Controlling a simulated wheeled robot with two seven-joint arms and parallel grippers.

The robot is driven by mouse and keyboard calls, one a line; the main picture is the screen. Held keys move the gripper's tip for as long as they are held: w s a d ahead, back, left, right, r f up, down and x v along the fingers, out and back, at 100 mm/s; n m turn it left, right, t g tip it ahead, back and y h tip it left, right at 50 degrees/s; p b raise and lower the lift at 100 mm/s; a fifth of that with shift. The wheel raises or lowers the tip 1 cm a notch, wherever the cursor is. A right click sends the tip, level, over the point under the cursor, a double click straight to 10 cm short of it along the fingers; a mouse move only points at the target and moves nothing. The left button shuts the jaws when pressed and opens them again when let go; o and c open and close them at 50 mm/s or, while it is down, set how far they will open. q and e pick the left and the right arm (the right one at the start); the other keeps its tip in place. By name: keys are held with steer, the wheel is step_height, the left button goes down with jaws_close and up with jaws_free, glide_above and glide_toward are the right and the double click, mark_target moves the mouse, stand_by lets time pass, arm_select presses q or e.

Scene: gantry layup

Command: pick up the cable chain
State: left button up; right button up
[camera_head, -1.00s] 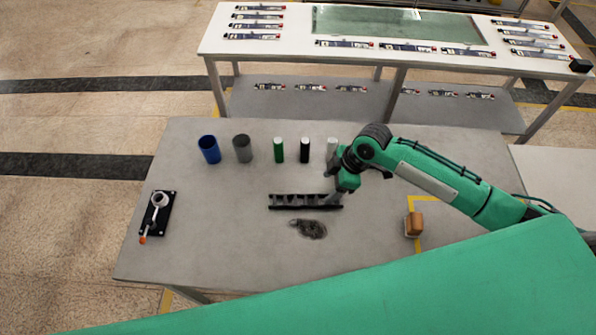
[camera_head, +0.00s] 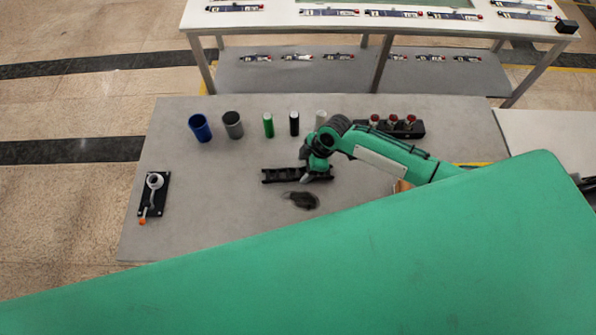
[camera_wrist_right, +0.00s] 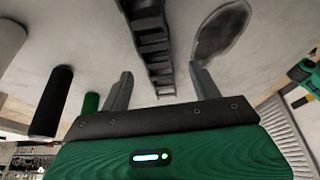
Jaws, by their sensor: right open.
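The cable chain (camera_head: 282,175) is a black, ladder-like strip lying on the grey table, left of and partly behind my right gripper. My right gripper (camera_head: 308,178) is low over the chain's right part. In the right wrist view, the chain (camera_wrist_right: 154,45) runs between the two spread fingers of the right gripper (camera_wrist_right: 162,85). The fingers are open with visible room on both sides of the chain, and do not hold it. My left gripper is in neither view.
A dark oval patch (camera_head: 301,200) lies in front of the chain. Blue (camera_head: 200,128), grey (camera_head: 233,125), green (camera_head: 268,125), black (camera_head: 294,123) and white (camera_head: 320,118) cylinders stand behind. A black fixture (camera_head: 152,194) is at left, a red-topped block (camera_head: 410,128) at right.

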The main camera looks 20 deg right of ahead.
mark_target(298, 172)
steer(key=p+x, duration=0.1)
steer(key=x, duration=0.1)
steer(key=shift+w+a+f, duration=0.15)
steer(key=shift+a+f, duration=0.1)
steer(key=shift+f, duration=0.1)
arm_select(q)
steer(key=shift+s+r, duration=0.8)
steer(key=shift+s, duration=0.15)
arm_select(e)
steer(key=shift+f, duration=0.4)
steer(key=c, duration=1.1)
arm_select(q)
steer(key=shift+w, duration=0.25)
arm_select(e)
steer(key=shift+c, duration=0.2)
steer(key=shift+r, duration=0.2)
